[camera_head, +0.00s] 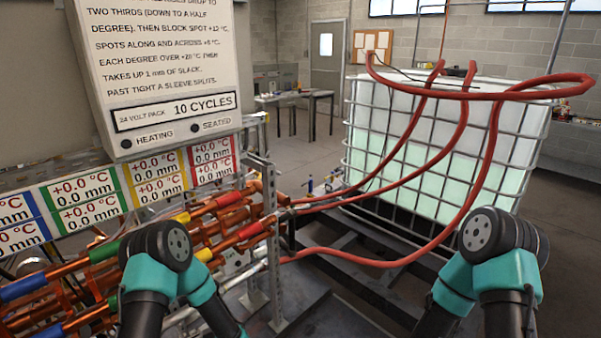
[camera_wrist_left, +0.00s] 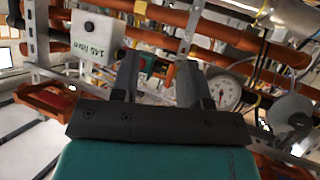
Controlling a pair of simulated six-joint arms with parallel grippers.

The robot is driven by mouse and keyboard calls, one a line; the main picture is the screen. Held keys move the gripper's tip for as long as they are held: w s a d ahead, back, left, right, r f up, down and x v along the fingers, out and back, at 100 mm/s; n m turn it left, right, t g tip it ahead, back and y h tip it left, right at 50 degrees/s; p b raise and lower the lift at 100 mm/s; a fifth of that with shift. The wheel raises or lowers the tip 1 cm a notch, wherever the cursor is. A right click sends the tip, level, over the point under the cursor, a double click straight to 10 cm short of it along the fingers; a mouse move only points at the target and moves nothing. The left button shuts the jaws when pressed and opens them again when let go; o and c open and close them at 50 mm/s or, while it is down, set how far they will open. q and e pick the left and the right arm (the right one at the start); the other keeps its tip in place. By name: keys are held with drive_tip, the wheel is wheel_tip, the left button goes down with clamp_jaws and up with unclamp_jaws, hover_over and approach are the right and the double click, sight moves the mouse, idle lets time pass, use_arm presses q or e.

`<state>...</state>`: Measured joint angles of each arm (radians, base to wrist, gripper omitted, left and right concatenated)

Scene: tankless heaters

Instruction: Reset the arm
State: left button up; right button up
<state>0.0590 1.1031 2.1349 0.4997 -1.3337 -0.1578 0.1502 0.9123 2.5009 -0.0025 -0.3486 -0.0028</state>
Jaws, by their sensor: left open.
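My left gripper (camera_wrist_left: 158,66) shows in the left wrist view as two dark fingers held apart. I see nothing gripped between them; copper pipes and coloured parts lie beyond. A round pressure gauge (camera_wrist_left: 225,92) is just right of the fingers, and a white block marked 145 litre (camera_wrist_left: 95,38) is to their left. In the head view, both my teal and black arms are bent at the bottom, one on the left and one on the right. Neither gripper can be made out there, and my right gripper is in no view.
Copper pipes with coloured sleeves (camera_head: 215,215) crowd the left, beneath a readout panel (camera_head: 75,212) and a white sign box (camera_head: 165,60). A caged white tank (camera_head: 440,140) stands at centre right with red hoses (camera_head: 385,258) draped over it. Open floor (camera_head: 565,215) lies to the right.

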use_arm(q)
drive_tip(key=s+d+f+m+g+h, duration=0.1)
drive_tip(key=s+d+m+g+h, duration=0.1)
drive_tip(key=s, duration=0.8)
drive_tip(key=s+d+m+g+h, duration=0.2)
drive_tip(key=s+d+g+h, duration=0.2)
drive_tip(key=s+g+h, duration=0.3)
drive_tip(key=s+g, duration=0.1)
drive_tip(key=s, duration=0.3)
drive_tip(key=shift+d+f+m, duration=0.3)
drive_tip(key=shift+f, duration=0.1)
